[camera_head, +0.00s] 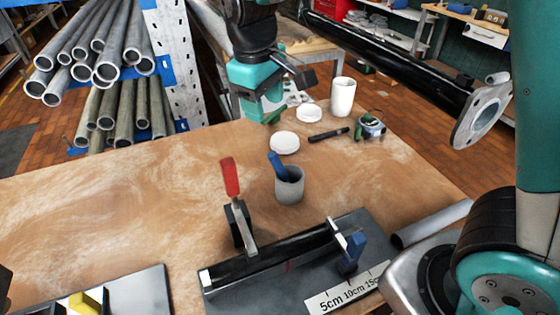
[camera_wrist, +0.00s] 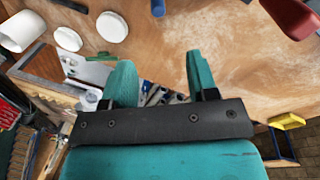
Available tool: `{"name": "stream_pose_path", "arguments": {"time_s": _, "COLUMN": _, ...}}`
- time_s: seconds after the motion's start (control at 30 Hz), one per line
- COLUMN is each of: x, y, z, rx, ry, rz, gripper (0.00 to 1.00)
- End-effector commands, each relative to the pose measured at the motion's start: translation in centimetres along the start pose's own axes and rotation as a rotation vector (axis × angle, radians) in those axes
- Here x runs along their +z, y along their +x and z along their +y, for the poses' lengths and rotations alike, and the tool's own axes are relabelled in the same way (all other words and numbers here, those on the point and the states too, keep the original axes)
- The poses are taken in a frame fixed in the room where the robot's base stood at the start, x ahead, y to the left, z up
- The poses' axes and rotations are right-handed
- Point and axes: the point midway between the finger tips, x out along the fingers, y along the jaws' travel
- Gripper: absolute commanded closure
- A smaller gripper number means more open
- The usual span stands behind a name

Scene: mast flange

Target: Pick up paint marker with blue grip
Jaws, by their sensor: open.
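A blue-ended, pen-like item, which looks like the paint marker with blue grip (camera_head: 277,164), stands tilted to the left in a grey cup (camera_head: 290,187) on the wooden table. Its lower part is hidden inside the cup. A small blue piece at the top edge of the wrist view (camera_wrist: 158,8) looks like the same item. My gripper (camera_head: 268,115) is at the table's far edge, behind and apart from the cup. In the wrist view its two teal fingers (camera_wrist: 160,65) are spread, with nothing between them.
White discs (camera_head: 285,143), a white cup (camera_head: 343,97), a black pen-like item (camera_head: 328,135) and a small green-and-white object (camera_head: 370,127) lie beyond the grey cup. A red-handled clamp (camera_head: 230,178) and black bar fixture (camera_head: 275,255) stand in front.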

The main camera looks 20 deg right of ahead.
Motion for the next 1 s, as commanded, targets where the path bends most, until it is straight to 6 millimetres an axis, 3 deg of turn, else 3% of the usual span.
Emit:
{"name": "stream_pose_path", "arguments": {"time_s": 0.17, "x": -0.3, "y": 2.6, "z": 0.4, "rx": 0.013, "ry": 0.004, "rz": -0.015, "gripper": 0.47}}
{"name": "stream_pose_path", "arguments": {"time_s": 0.5, "x": 0.0, "y": 10.1, "z": 0.6, "rx": 0.010, "ry": 0.008, "rz": -0.015, "gripper": 0.47}}
{"name": "stream_pose_path", "arguments": {"time_s": 0.83, "x": -0.2, "y": 13.0, "z": 0.7, "rx": 0.011, "ry": 0.008, "rz": -0.012, "gripper": 0.47}}
{"name": "stream_pose_path", "arguments": {"time_s": 1.0, "x": -0.5, "y": 15.4, "z": 0.6, "rx": 0.011, "ry": 0.008, "rz": -0.013, "gripper": 0.47}}
